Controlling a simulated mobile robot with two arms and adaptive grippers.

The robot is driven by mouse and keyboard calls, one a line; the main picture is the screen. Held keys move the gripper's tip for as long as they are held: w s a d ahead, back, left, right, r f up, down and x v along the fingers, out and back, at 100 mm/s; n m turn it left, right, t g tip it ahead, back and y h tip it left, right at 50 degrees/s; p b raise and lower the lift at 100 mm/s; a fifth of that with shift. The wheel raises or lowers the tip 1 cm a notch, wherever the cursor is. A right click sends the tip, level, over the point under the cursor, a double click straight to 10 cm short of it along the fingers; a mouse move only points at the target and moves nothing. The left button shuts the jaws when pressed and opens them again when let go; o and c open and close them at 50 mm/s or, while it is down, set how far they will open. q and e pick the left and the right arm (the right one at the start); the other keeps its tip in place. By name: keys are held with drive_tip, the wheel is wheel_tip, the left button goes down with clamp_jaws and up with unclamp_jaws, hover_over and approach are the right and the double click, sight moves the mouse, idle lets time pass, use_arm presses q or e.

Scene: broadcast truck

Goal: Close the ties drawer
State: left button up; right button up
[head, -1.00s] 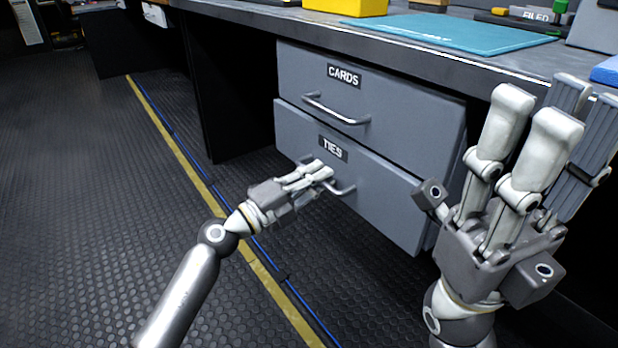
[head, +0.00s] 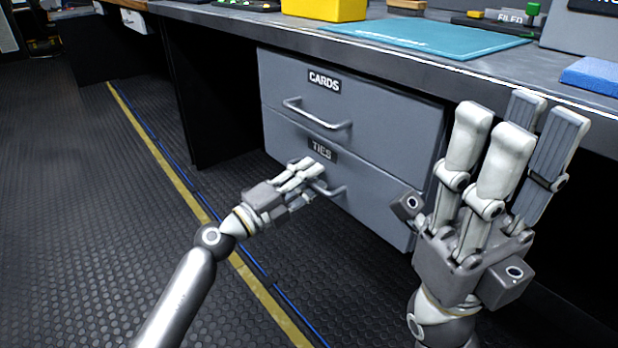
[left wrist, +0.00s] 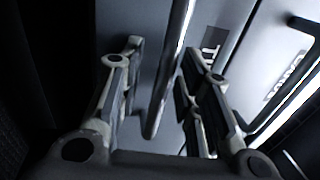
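The ties drawer (head: 372,202) is the lower grey drawer, with a TIES label and a bar handle (head: 332,192). Its front looks about flush with the cards drawer (head: 395,118) above; a small gap cannot be ruled out. My left gripper (head: 312,172) is at the ties handle. In the left wrist view, its fingers (left wrist: 165,80) stand apart on both sides of the handle bar (left wrist: 172,72), with space visible beside the bar. My right gripper (head: 500,135) is open and empty, fingers up, in front of the cabinet's right side.
The desk top (head: 300,28) overhangs the drawers and bears a teal mat (head: 425,37), a yellow bin (head: 325,8) and a blue block (head: 590,75). Open floor (head: 90,220) lies to the left, with a yellow stripe (head: 165,165) and a blue cable.

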use_arm(q)
drive_tip(key=v, duration=1.2)
drive_tip(key=shift+d, duration=0.1)
